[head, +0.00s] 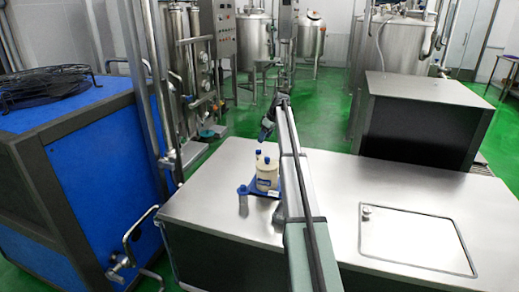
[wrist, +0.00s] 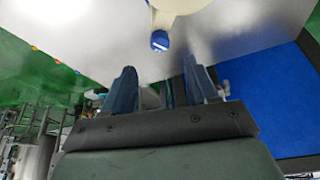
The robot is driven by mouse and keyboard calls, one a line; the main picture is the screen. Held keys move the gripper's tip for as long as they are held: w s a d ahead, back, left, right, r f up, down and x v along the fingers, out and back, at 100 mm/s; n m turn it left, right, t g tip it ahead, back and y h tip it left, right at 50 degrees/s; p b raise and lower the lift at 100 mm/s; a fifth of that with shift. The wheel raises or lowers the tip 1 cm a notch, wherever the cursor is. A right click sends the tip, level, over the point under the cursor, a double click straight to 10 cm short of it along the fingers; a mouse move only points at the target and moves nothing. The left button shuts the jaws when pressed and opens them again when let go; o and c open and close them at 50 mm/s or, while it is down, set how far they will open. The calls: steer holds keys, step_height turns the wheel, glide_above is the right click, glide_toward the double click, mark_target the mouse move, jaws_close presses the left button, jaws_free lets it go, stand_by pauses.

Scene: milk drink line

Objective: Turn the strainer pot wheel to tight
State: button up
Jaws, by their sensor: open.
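My gripper (head: 266,133) is at the far end of my arm in the head view, above the back of the steel bench near a white container. In the wrist view my gripper (wrist: 159,72) shows two dark blue fingers spread apart, with nothing held between them. A small pale fitting shows in the background between the fingers. I cannot clearly make out the strainer pot or its wheel. Upright steel vessels with pipes (head: 182,60) stand beyond the bench at the left, but their details are too small to tell.
A blue cabinet (head: 75,165) and pipework flank the left. The bench's right side (head: 345,180) is largely clear.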

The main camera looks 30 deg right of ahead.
mark_target(258, 150)
steer(key=x, duration=0.8)
steer(key=shift+f, duration=0.2)
steer(key=shift+a, duration=0.1)
steer(key=shift+c, duration=0.2)
steer(key=c, duration=1)
